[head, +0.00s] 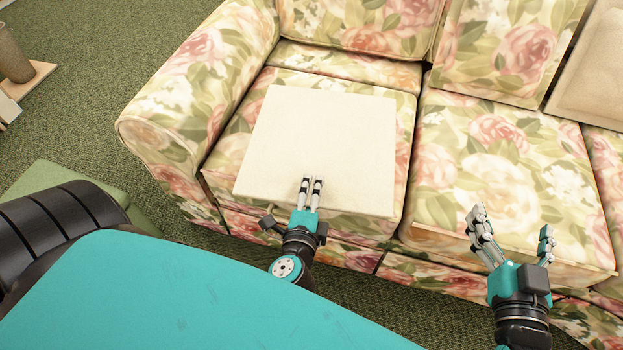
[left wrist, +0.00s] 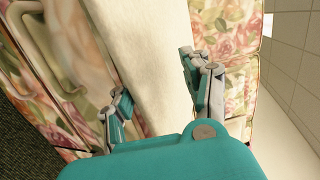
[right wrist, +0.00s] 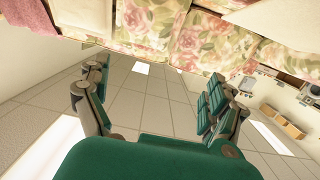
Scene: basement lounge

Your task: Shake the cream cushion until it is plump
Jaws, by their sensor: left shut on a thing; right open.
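The cream cushion (head: 320,135) is a pale, square, fairly flat cushion over the left seat of a floral sofa. Whether it touches the seat all along its underside is unclear. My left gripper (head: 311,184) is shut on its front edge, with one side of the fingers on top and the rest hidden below. In the left wrist view the cushion (left wrist: 155,45) runs between the fingers. My right gripper (head: 514,224) is open and empty, in front of the right seat, away from the cushion. Its spread fingers also show in the right wrist view.
The floral sofa (head: 500,170) has a thick left armrest (head: 185,95) beside the cushion and upright back cushions behind. A plain beige cushion (head: 595,75) leans at the back right. A low green piece (head: 75,185) and a vase (head: 12,55) on a board stand at left. Green carpet lies around.

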